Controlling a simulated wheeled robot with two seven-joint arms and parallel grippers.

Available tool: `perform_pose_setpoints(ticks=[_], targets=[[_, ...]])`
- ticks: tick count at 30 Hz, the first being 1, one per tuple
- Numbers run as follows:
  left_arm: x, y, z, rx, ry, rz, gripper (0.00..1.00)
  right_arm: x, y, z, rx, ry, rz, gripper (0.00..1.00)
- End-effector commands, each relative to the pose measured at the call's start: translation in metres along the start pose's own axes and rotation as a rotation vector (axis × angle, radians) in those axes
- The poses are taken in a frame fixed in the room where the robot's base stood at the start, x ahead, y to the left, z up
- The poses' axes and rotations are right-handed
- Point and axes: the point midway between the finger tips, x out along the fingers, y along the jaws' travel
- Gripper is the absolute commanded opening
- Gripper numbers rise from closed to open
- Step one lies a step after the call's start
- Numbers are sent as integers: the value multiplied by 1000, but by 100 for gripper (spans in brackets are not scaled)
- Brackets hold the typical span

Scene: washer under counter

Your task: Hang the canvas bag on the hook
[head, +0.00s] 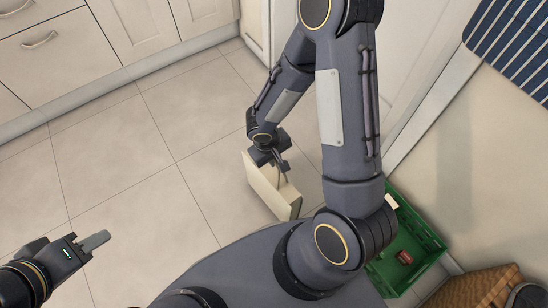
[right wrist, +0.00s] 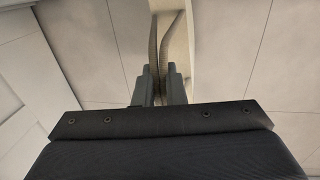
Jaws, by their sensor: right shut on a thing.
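The cream canvas bag (head: 268,187) hangs below my right gripper (head: 280,165) in the middle of the head view, over the tiled floor. In the right wrist view the bag's straps (right wrist: 153,48) run between the fingers of my right gripper (right wrist: 160,75), which is shut on them. The pale bag body (right wrist: 184,42) is partly hidden by the straps and fingers there. My left gripper (head: 95,242) is at the lower left of the head view, away from the bag; its opening is unclear. I see no hook in either view.
A green crate (head: 425,222) holding a small red item (head: 404,257) stands at lower right, partly behind my arm. A wicker basket (head: 478,287) is beside it. A striped cloth (head: 515,45) is at upper right. Cabinets (head: 65,55) line the upper left; tiled floor (head: 130,140) is clear.

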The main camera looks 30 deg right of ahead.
Motion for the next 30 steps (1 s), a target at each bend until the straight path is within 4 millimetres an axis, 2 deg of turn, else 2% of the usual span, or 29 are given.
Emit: perform_pose_setpoints(ticks=[1,2,6,14,19,24,30], targets=[[3,-1,2,0,0,0,36,3,0,0,0,1,0,0],[2,-1,1,0,0,0,36,2,0,0,0,0,0,13],[1,-1,1,0,0,0,36,1,0,0,0,0,0,31],[1,0,0,0,0,0,36,1,0,0,0,0,0,32],[-10,5,-5,0,0,0,36,-4,1,0,-1,-2,1,32],[-23,10,-11,0,0,0,36,-38,3,0,2,3,1,32],[-33,15,-17,0,0,0,36,-67,7,1,0,2,1,32]])
